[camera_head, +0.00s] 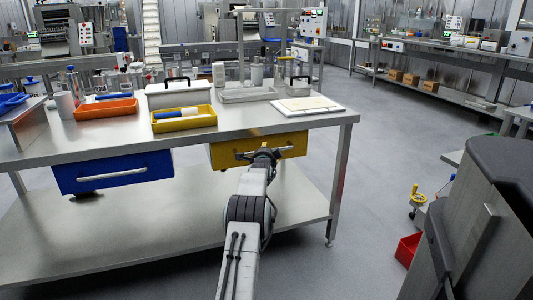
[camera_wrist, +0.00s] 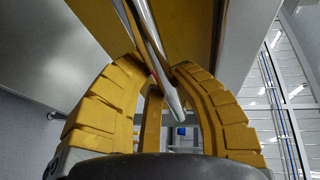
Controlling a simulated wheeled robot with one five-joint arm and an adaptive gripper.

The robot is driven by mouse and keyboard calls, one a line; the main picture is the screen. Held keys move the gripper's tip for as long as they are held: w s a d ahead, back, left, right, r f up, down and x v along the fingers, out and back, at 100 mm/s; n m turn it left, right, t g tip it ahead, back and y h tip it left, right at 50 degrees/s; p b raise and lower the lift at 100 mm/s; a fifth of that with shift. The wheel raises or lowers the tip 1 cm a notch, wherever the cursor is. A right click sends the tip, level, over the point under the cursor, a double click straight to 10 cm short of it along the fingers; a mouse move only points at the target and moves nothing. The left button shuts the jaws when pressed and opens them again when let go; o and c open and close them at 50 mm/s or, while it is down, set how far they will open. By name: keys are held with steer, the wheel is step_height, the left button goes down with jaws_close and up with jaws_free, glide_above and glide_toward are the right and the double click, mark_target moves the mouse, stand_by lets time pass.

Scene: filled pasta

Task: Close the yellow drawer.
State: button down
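The yellow drawer (camera_head: 290,146) hangs under the right half of the steel table. Its front sits close beneath the tabletop's edge; how far it stands out is hard to tell. My arm reaches up to it, and my gripper (camera_head: 264,153) is at its front and covers the middle of the handle. In the wrist view, the silver handle bar (camera_wrist: 153,38) of the drawer runs between the two yellow fingers of my gripper (camera_wrist: 161,70). The fingertips are curled in close on both sides of the bar.
A blue drawer (camera_head: 112,171) with a silver handle hangs at the left of the same table (camera_head: 190,142). On top are an orange tray (camera_head: 106,108), a yellow tray (camera_head: 184,119) and a white board (camera_head: 307,109).

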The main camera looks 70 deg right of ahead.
steer(key=shift+w+r, duration=0.1)
steer(key=shift+w, duration=0.2)
steer(key=c, duration=1.3)
jaws_free()
steer(key=shift+o, duration=1.4)
steer(key=shift+s, duration=0.1)
steer(key=shift+s+a, duration=0.1)
steer(key=shift+a, duration=0.05)
steer(key=v, duration=1.1)
steer(key=shift+a, duration=0.35)
